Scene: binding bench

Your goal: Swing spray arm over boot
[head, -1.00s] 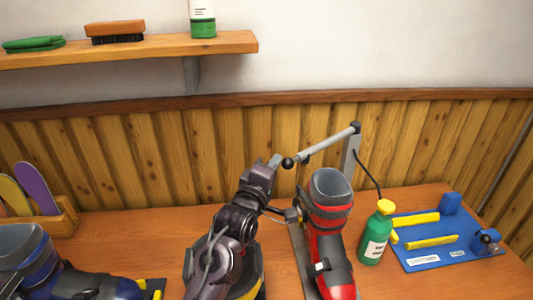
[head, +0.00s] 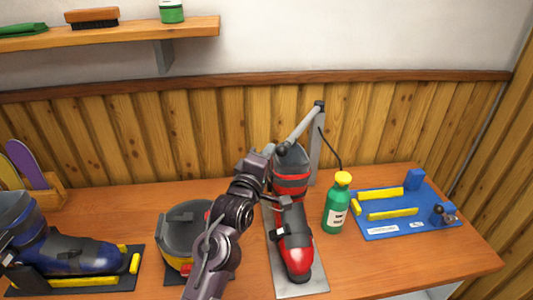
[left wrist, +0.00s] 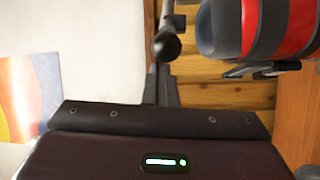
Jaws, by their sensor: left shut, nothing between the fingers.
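The red and grey boot (head: 292,222) stands upright on a grey plate (head: 303,287) in the middle of the bench. The grey spray arm (head: 303,124) reaches from the top of its post (head: 315,160) toward the boot's cuff. Its dark ball end (head: 281,150) appears over the left part of the cuff. My left gripper (head: 269,152) is shut and empty, just left of the ball end; I cannot tell whether they touch. In the left wrist view the ball end (left wrist: 167,45) hangs ahead of the gripper, with the boot (left wrist: 262,28) to the right. My right gripper is out of view.
A green bottle (head: 335,212) with a yellow cap and a blue board (head: 395,227) stand right of the boot. A grey and yellow round item (head: 178,232) and a blue boot (head: 70,248) are on the left. A shelf (head: 150,38) hangs above.

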